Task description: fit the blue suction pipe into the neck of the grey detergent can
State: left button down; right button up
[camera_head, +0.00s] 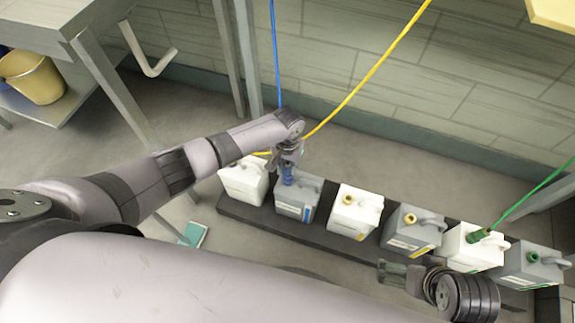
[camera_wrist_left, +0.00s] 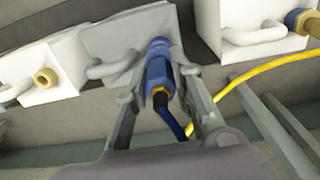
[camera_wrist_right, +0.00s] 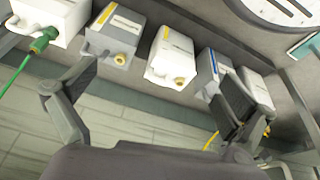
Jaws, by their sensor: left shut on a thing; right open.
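My left gripper (camera_head: 289,158) is shut on the blue suction pipe (camera_wrist_left: 158,72), gripping its blue end fitting; the dark blue hose trails from it. In the head view the pipe (camera_head: 287,175) stands over the top of the grey detergent can (camera_head: 296,203) with the blue label. In the left wrist view the fitting's end meets the grey can's (camera_wrist_left: 108,38) top beside its handle. The neck is hidden, so I cannot tell how deep the pipe sits. My right gripper (camera_head: 397,271) is open and empty, in front of the row of cans.
The cans stand in a row on a dark low plinth (camera_head: 240,212). White cans (camera_head: 243,183) (camera_head: 354,212) flank the blue-labelled one. A yellow hose (camera_head: 372,72) runs close behind my left gripper. A green hose (camera_head: 520,202) enters a white can at right. A metal table stands at left.

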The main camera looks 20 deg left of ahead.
pick_arm(q)
jog(key=shift+f, duration=0.2)
pick_arm(e)
jog(key=shift+r, duration=0.15)
pick_arm(q)
jog(key=shift+f, duration=0.2)
pick_arm(e)
jog(key=shift+w, duration=0.3)
pick_arm(q)
jog(key=shift+f+b, duration=0.95)
jog(key=shift+f, duration=0.1)
pick_arm(e)
jog(key=shift+w+a+f+t, duration=0.1)
jog(key=shift+w+a+t, duration=0.15)
jog(key=shift+w+t, duration=0.35)
jog(key=shift+w+a+f+t, duration=0.1)
jog(key=shift+w+a+t, duration=0.2)
jog(key=shift+w, duration=0.5)
pick_arm(q)
jog(key=c, duration=1.3)
grip_release()
jog(key=shift+r, duration=0.1)
notch_tip(320, 180, up, 12)
jog(key=shift+f, duration=0.1)
pick_arm(e)
jog(key=shift+d, duration=0.1)
